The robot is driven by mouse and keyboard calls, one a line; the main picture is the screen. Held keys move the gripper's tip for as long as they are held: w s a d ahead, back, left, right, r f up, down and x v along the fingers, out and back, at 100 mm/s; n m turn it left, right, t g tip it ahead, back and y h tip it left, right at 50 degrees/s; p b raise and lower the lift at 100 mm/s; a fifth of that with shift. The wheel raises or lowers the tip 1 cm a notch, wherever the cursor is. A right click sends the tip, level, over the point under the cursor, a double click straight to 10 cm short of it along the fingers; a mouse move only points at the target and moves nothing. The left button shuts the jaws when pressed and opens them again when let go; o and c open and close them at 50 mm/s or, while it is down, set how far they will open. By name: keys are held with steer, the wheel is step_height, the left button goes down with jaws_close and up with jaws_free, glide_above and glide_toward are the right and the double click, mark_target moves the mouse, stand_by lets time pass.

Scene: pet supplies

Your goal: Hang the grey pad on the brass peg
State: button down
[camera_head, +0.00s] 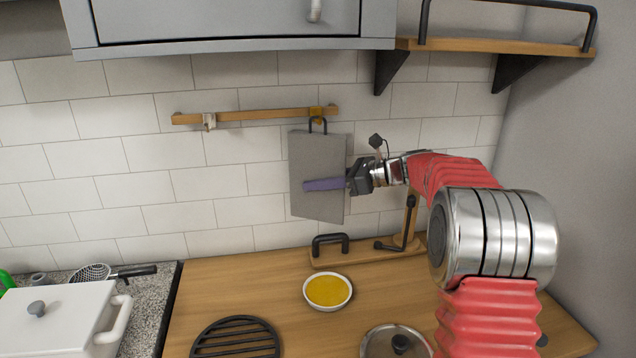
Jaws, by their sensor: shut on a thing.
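The grey pad (316,160) is a flat rectangular slab with a dark loop (318,119) at its top. It hangs upright, slightly tilted, in front of the tiled wall. The brass peg (323,111) is at the right end of a wooden rail (262,116). The loop's top overlaps the peg's lower part in the picture; I cannot tell whether it is around the peg or just in front. My gripper (325,184) reaches in from the right and is shut on the pad. One purple finger lies across its front face; the other is hidden behind it.
A pale peg (209,121) is at the rail's left end. Below are a wooden stand (385,252) with dark handles, a bowl of yellow stuff (327,291), a black trivet (236,340) and a lid (396,342). A shelf (500,46) juts out upper right.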

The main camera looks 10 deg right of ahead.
steer(key=c, duration=1.4)
jaws_free()
steer(key=shift+o, duration=0.2)
steer(key=shift+d, duration=0.1)
steer(key=v, duration=1.3)
steer(key=shift+s+d, duration=0.15)
steer(key=shift+d, duration=0.15)
steer(key=shift+r, duration=0.1)
